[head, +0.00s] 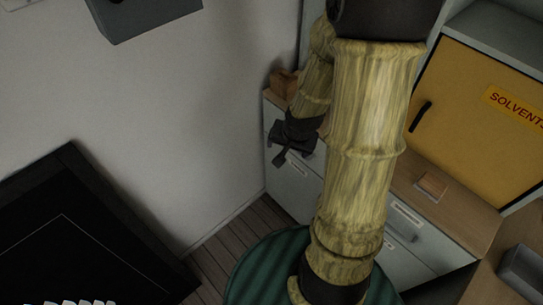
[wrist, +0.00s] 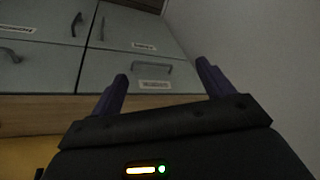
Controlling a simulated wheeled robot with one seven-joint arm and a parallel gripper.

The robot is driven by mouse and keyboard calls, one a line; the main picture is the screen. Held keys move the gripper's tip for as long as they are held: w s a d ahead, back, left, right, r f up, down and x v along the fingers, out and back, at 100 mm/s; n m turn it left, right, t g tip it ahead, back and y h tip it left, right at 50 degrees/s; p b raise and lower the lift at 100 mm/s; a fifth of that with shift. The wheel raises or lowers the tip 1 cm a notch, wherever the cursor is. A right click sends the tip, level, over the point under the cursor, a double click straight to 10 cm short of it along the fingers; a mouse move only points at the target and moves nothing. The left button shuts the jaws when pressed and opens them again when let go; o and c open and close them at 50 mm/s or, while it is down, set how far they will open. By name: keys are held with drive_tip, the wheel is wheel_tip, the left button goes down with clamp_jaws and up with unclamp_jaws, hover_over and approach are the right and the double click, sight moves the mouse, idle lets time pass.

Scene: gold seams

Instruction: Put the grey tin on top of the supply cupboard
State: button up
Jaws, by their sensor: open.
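My gripper (head: 291,150) is open and empty, hanging left of my arm in front of the low cabinet's left end. In the wrist view its two dark fingers (wrist: 162,72) stand wide apart with nothing between them. I cannot make out a grey tin in either view. No cupboard can be surely read as the supply cupboard. The wrist view shows grey cupboard doors (wrist: 40,62) with dark handles and small labels, too small to read, beyond the fingers.
A yellow cabinet (head: 470,110) marked SOLVENTS stands on the wooden counter (head: 455,210). A brown box (head: 284,83) sits at the counter's left end. A grey open-topped object (head: 523,268) is at lower right. A dark panel (head: 80,235) is at lower left.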

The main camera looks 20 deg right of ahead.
drive_tip(key=s+a+r+n+g, duration=0.1)
drive_tip(key=s+a+r+n, duration=0.5)
drive_tip(key=a+n, duration=0.1)
drive_tip(key=shift+s+r, duration=0.15)
drive_tip(key=shift+r, duration=0.2)
